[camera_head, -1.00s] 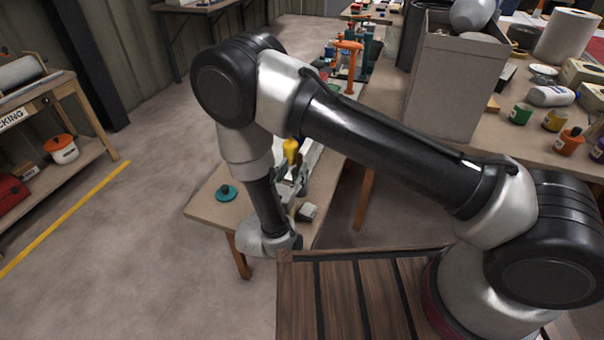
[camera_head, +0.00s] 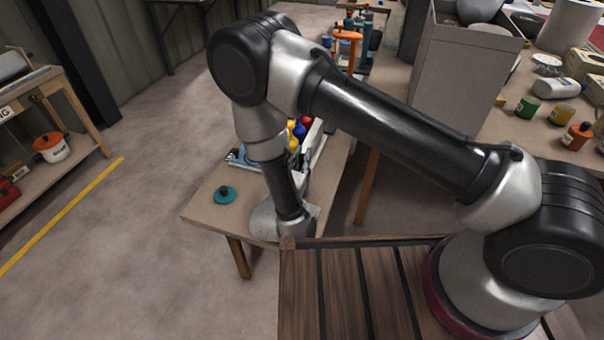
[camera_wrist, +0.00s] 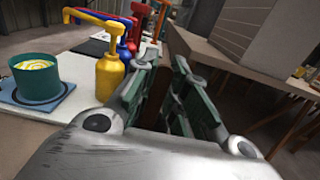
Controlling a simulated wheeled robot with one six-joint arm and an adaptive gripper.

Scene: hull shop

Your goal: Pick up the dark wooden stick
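My gripper (camera_wrist: 165,92) shows in the wrist view with its two green-padded fingers apart, so it is open. It is at the edge of a bench, to the right of a yellow pump bottle (camera_wrist: 110,75). A dark brown patch shows between the fingers; I cannot tell whether it is the dark wooden stick or part of the bench behind. No stick can be made out for certain elsewhere. In the head view my own arm hides most of the gripper, over the near end of the bench (camera_head: 205,212).
Red (camera_wrist: 114,26) and blue pump bottles stand behind the yellow one. A teal pot (camera_wrist: 38,80) sits on a blue mat (camera_wrist: 30,100) to the left. A teal disc with a black knob (camera_head: 224,194) lies on the bench. A large grey bin (camera_head: 465,85) stands at right.

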